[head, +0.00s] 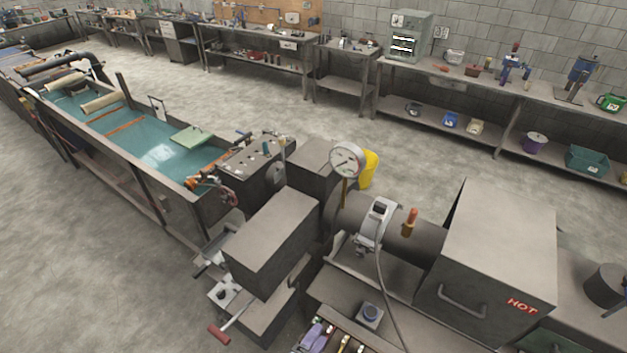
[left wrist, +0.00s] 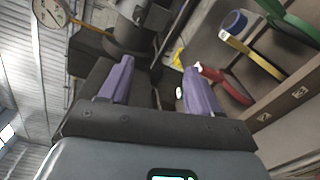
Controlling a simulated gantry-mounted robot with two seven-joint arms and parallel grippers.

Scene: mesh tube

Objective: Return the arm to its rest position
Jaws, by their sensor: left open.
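My left gripper (head: 316,332) shows only in part at the bottom edge of the head view, where its purple fingers are beside a rack of coloured handles. In the left wrist view its two purple fingers (left wrist: 158,66) stand apart with nothing between them. The right finger is close to a red handle (left wrist: 225,83); I cannot tell whether they touch. Most of my left arm is outside the head view. My right gripper is in neither view.
A grey machine with a dial gauge (head: 346,160) and a hood marked HOT (head: 498,250) stands close by. A grey block (head: 268,240) is to its left. A long water tank (head: 165,150) lies farther left. Open floor (head: 270,115) separates these from the benches.

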